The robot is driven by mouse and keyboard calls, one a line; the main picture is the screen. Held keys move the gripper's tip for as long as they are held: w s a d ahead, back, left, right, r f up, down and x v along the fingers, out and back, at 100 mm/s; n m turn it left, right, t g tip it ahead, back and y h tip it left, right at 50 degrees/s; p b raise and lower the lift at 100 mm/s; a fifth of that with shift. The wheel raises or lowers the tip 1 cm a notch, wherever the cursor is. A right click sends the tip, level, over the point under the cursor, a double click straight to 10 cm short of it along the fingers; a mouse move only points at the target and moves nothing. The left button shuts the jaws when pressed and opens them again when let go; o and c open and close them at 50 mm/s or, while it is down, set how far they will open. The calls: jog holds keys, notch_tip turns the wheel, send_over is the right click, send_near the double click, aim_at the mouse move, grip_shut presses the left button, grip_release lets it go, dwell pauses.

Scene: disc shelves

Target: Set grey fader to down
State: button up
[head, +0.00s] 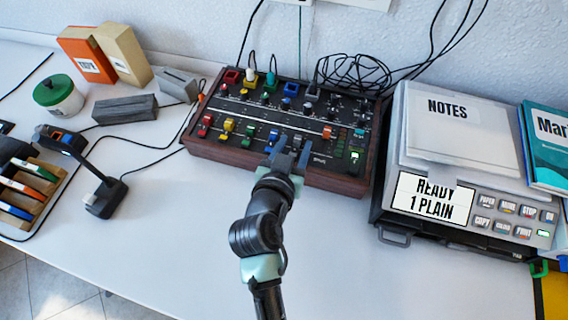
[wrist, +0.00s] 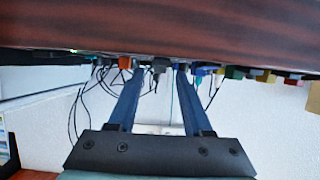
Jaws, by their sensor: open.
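The mixer (head: 225,150) is a dark panel in a wooden case, with a row of coloured faders along its front. The grey fader (head: 297,139) is mostly hidden behind my gripper, between the blue fader (head: 273,135) and the orange fader (head: 327,132). My gripper (head: 292,150) is open at the mixer's front part. In the wrist view the mixer hangs across the top, and the grey fader cap (wrist: 158,66) shows between the two open fingers (wrist: 154,72). I cannot tell whether a finger touches it.
A grey machine (head: 490,215) with a notes sheet (head: 460,125) stands right of the mixer. Black cables (head: 350,72) lie behind it. A grey block (head: 125,109), a green-lidded jar (head: 58,95) and a black lamp-like device (head: 103,198) are left. The front table is clear.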

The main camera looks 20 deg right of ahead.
jog(key=v, duration=1)
jog(key=shift+s+a, duration=0.2)
jog(key=w+a+r+n+t+y, duration=0.1)
jog(key=w+r+t, duration=0.2)
jog(key=r, duration=0.7)
jog(key=w+a+r+n+t+y, duration=0.1)
jog(key=w+r+t, duration=0.2)
jog(key=r, duration=0.7)
jog(key=w+a+r+n+t, duration=0.1)
jog(key=w+r+t, duration=0.2)
jog(key=r, duration=0.7)
jog(key=s+a+r+n+t+y+p, duration=0.1)
jog(key=r+p, duration=0.3)
jog(key=r, duration=0.8)
jog(key=s+a+r+n+t+y+p, duration=0.1)
jog(key=s+a+r+t+y+p, duration=0.1)
jog(key=r, duration=0.9)
jog(key=s+a+r+n+t+y+p, duration=0.1)
jog(key=s+r+t+y+p, duration=0.1)
jog(key=s+r+t+p, duration=0.2)
notch_tip(320, 180, up, 9)
jog(key=s+p, duration=0.1)
jog(key=p, duration=0.2)
jog(key=shift+s+a+n, duration=0.2)
jog(key=shift+a+n, duration=0.15)
jog(key=shift+n, duration=0.05)
jog(key=shift+f, duration=0.15)
